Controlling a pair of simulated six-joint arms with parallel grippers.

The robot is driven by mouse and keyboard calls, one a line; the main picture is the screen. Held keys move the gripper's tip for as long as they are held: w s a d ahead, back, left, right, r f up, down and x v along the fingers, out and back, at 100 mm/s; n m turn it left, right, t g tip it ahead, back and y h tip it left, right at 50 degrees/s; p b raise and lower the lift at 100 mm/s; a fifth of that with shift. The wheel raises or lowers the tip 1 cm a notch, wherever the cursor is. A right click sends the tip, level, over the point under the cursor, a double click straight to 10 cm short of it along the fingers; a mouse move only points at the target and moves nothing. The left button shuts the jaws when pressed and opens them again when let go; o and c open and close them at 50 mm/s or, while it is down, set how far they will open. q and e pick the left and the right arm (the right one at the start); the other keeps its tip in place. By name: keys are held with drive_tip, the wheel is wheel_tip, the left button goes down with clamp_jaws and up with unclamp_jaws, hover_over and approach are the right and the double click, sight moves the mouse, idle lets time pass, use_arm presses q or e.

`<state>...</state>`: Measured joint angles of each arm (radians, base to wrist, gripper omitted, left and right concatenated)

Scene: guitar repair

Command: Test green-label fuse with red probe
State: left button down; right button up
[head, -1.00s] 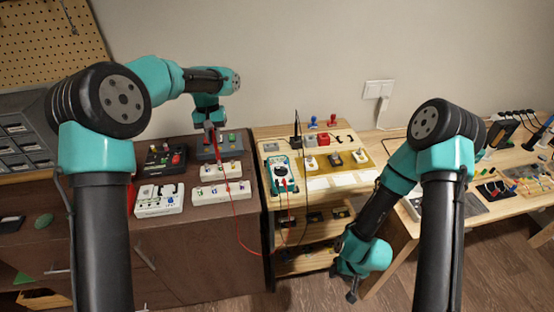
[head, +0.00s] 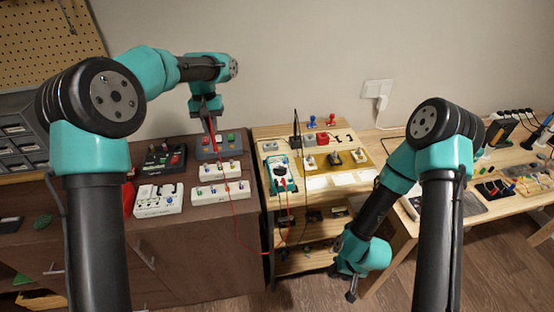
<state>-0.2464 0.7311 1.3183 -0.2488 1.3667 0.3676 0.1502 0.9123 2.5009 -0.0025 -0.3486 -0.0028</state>
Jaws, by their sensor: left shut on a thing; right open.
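My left gripper (head: 208,112) is shut on the red probe (head: 213,128) and holds it above the dark cabinet's back part. A red lead (head: 232,210) hangs from the probe and loops to the teal multimeter (head: 282,174) on the wooden shelf unit. White fuse blocks (head: 220,192) lie below and in front of the gripper, with another white block (head: 158,199) to their left. I cannot make out which fuse has the green label. My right gripper (head: 351,292) is open and empty, low in front of the wooden furniture.
A grey box with coloured buttons (head: 218,147) and a black box (head: 160,158) stand at the cabinet's back. Small parts on a yellow strip (head: 335,160) sit right of the multimeter. The cabinet front edge is clear.

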use_arm(q)
drive_tip(key=shift+r, duration=1.05)
